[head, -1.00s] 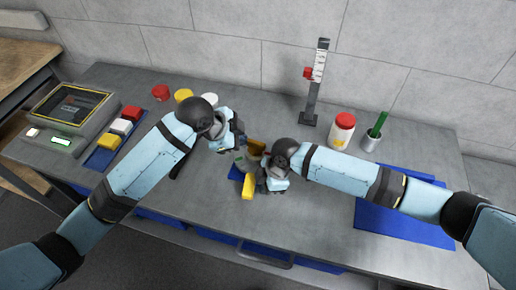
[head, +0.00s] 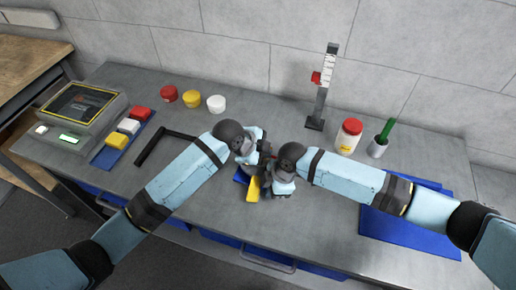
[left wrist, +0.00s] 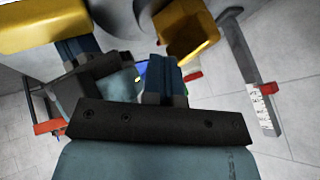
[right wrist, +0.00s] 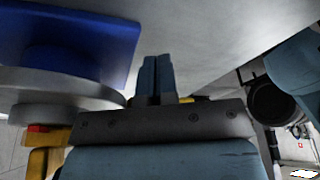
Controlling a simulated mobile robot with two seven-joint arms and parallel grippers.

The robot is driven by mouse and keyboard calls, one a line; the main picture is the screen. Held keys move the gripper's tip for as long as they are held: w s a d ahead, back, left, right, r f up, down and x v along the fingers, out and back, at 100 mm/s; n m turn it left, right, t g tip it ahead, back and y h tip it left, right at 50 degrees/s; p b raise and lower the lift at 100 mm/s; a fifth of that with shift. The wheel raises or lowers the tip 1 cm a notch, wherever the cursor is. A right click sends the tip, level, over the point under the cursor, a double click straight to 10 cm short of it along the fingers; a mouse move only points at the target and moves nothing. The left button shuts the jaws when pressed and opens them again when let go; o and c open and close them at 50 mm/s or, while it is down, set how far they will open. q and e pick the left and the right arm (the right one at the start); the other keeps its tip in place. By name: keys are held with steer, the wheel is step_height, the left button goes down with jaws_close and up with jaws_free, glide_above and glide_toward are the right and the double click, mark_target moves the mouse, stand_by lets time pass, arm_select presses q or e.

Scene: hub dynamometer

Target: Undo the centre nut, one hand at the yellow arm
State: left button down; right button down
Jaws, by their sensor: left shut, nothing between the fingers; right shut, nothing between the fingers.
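The hub unit sits on a blue base (head: 241,176) at the middle of the bench, mostly covered by my grippers. A yellow arm (head: 253,190) sticks out at its front. In the left wrist view, yellow parts show at upper left (left wrist: 45,25) and upper middle (left wrist: 187,32). The right wrist view shows grey discs (right wrist: 60,85) beside the blue base. My left gripper (head: 264,153) is shut and empty behind the hub; its fingers (left wrist: 162,75) touch each other. My right gripper (head: 268,181) is shut and empty beside the yellow arm. I cannot make out the centre nut.
A black L-shaped bar (head: 160,142) lies left of the hub. Red (head: 168,95), yellow (head: 191,98) and white (head: 216,103) caps stand behind it. A scale post (head: 322,90), a red-lidded jar (head: 348,137) and a cup (head: 377,148) stand at back right. A blue mat (head: 405,230) lies right.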

arm_select(q)
steer(key=shift+w+d, duration=0.1)
stand_by(0.3)
steer(key=shift+w+d+n, duration=0.15)
steer(key=shift+w+n, duration=0.05)
steer(key=shift+n, duration=0.2)
steer(key=shift+w+d+r+t, duration=0.1)
steer(key=shift+t, duration=0.2)
arm_select(e)
steer(key=shift+s+a+r, duration=0.1)
steer(key=shift+s, duration=0.05)
arm_select(q)
steer(key=shift+r, duration=0.1)
steer(key=shift+r, duration=0.45)
steer(key=s+v, duration=0.1)
steer(key=v, duration=0.8)
steer(key=shift+f, duration=0.2)
steer(key=shift+r+n, duration=0.1)
steer(key=shift+n, duration=0.2)
